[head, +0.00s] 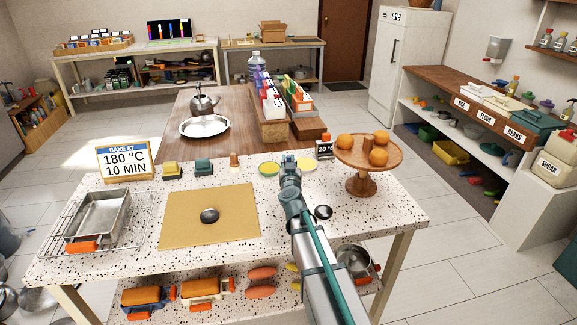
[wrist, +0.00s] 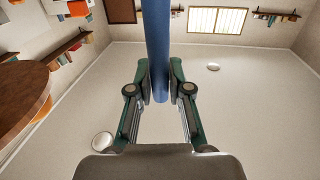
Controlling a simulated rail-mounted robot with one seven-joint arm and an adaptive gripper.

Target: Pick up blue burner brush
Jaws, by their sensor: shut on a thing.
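The blue burner brush shows in the wrist view as a smooth blue shaft (wrist: 157,35), running from the top edge down between the fingers. My gripper (wrist: 160,85) is shut on this shaft, with a green finger on each side. The rest of the brush is out of the frame. In the head view my arm reaches over the speckled counter (head: 120,282), and its end is near the counter's back edge.
A wooden cake stand (head: 361,182) with oranges stands close to the right of my arm. A tan board (head: 180,230) with a dark round object lies to the left.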

